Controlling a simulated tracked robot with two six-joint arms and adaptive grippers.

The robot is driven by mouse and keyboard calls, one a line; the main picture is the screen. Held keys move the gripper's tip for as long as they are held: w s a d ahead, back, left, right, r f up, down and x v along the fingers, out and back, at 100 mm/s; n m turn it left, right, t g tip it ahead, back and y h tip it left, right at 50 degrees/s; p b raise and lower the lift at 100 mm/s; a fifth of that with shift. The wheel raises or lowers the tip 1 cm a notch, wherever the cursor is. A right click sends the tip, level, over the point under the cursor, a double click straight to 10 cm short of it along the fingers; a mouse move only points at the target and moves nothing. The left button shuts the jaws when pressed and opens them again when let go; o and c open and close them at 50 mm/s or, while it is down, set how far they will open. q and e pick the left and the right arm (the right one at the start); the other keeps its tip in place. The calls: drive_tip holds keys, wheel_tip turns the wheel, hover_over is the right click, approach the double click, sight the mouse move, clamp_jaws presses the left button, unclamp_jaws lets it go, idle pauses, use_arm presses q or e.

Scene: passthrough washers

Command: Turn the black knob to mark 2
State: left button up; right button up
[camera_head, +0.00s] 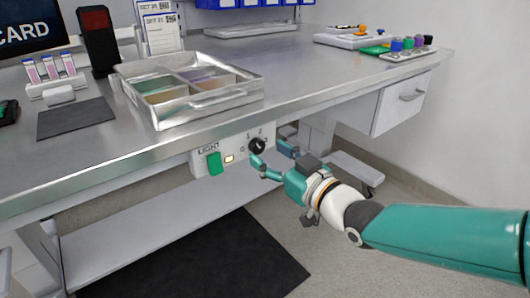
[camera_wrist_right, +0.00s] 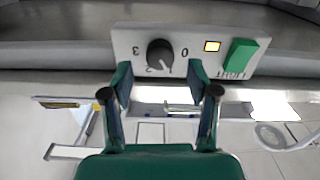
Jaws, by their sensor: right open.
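The black knob (camera_head: 257,145) sits on a white control panel (camera_head: 229,155) under the table's front edge. In the wrist view the knob (camera_wrist_right: 159,53) appears upside down, with a 3 at left, a 2 below and a 0 at right. Its white pointer line aims down and slightly right, to the right of the 2; the digit there is hard to read. My right gripper (camera_wrist_right: 160,80) is open and empty, its fingertips apart on either side just below the knob in that view. In the head view the right gripper (camera_head: 272,160) is in front of the panel. My left gripper is out of view.
A green light switch (camera_head: 214,163) and a lit yellow indicator (camera_head: 229,159) are beside the knob on the panel. The metal tabletop (camera_head: 300,85) overhangs it, with a divided metal tray (camera_head: 200,113) near the edge. A drawer unit (camera_head: 390,103) is to the right.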

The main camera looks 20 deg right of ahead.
sight(257, 146)
drive_tip(key=shift+x, duration=1.4)
drive_tip(key=shift+c, duration=0.4)
clamp_jaws()
